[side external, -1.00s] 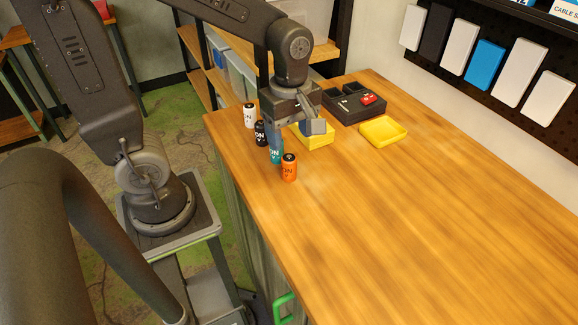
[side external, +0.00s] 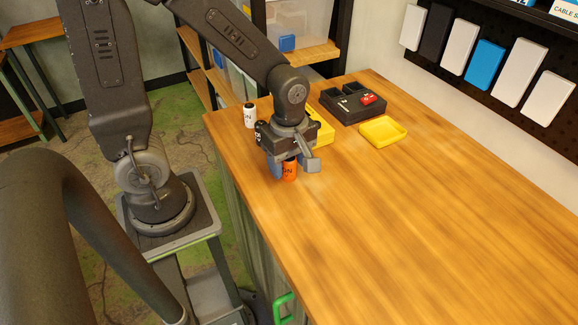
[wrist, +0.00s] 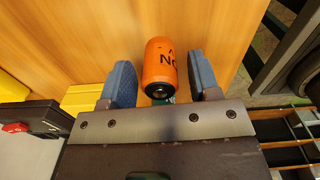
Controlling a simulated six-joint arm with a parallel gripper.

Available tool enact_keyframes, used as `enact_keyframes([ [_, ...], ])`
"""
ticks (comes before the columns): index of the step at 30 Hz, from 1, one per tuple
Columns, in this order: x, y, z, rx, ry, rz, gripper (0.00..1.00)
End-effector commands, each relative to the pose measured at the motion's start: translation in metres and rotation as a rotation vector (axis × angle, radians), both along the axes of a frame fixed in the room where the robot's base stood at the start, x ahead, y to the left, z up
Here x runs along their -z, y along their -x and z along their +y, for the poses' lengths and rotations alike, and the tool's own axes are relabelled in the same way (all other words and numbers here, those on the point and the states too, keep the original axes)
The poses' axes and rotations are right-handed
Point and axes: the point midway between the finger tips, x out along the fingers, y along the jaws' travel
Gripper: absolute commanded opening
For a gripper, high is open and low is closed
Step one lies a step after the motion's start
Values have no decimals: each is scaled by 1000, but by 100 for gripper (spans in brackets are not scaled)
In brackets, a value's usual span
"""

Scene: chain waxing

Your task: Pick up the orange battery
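The orange battery (side external: 290,171) stands upright on the wooden table near its left edge. In the wrist view the battery (wrist: 161,66) sits between the two blue finger pads of my gripper (wrist: 162,80), with a gap on each side. My gripper (side external: 294,168) is open and lowered around the battery in the side view. The fingers and wrist hide part of the battery there. A teal object shows just behind the battery in the wrist view (wrist: 160,101).
A white battery (side external: 250,115) stands behind my gripper, with a dark one partly hidden beside it. The table's right side is clear.

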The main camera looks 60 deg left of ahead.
Motion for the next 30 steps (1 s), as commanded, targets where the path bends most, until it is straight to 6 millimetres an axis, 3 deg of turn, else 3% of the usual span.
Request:
enact_keyframes([
  [15,-1,0,0,0,0,-1,8],
  [23,-2,0,0,0,0,-1,8],
  [30,-22,-1,0,0,1,-6,8],
])
